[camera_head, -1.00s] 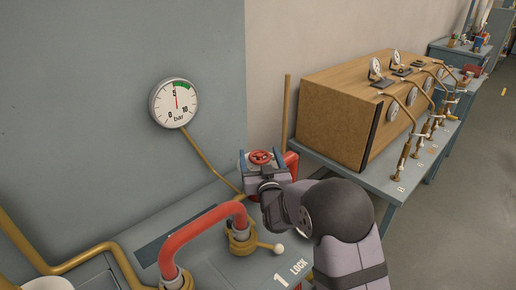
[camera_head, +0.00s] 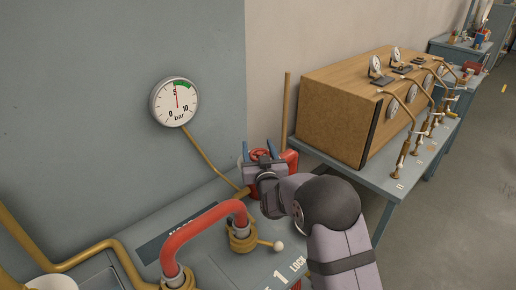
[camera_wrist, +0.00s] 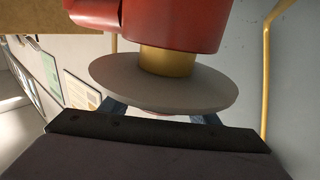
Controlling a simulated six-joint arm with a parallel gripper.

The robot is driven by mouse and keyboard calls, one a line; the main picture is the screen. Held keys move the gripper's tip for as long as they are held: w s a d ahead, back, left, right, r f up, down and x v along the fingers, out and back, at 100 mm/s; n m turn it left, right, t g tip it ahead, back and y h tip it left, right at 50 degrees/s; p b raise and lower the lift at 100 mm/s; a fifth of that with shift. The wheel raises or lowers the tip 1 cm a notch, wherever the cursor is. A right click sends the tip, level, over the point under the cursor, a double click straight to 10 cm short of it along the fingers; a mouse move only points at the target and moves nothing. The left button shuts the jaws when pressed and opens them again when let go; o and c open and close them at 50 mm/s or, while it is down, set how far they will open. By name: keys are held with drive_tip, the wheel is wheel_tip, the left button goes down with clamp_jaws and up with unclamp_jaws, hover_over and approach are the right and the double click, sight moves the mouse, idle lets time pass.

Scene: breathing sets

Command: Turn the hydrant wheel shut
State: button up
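The red hydrant wheel (camera_head: 260,154) shows in the head view between the two blue fingers of my gripper (camera_head: 258,153), beside the red hydrant body (camera_head: 290,161). The fingers stand at either side of the wheel and appear closed onto its rim. In the wrist view the red hydrant body (camera_wrist: 185,25), a brass neck (camera_wrist: 167,62) and a wide grey disc (camera_wrist: 165,85) fill the upper middle. The blue fingers of my gripper (camera_wrist: 160,114) reach behind the disc, which hides their tips and most of the wheel.
A pressure gauge (camera_head: 175,102) on the grey wall reads about 5 bar. A red bent pipe (camera_head: 205,220) and a lever with a white knob (camera_head: 278,246) stand on the bench at the front. A wooden cabinet (camera_head: 335,112) stands on a bench to the right.

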drive_tip(key=shift+m+h+b, duration=0.3)
drive_tip(key=shift+h+b, duration=0.1)
drive_tip(key=shift+d+m+h, duration=0.2)
drive_tip(key=shift+m+h, duration=0.2)
drive_tip(key=shift+h, duration=0.3)
drive_tip(key=o, duration=1.1)
drive_tip(key=shift+c, duration=0.2)
drive_tip(key=shift+s+d+b, duration=0.15)
drive_tip(key=shift+s+b, duration=0.5)
drive_tip(key=shift+s, duration=1.2)
drive_tip(key=shift+s+d+b, duration=0.1)
drive_tip(key=shift+s+b, duration=0.55)
drive_tip(key=shift+s, duration=1.15)
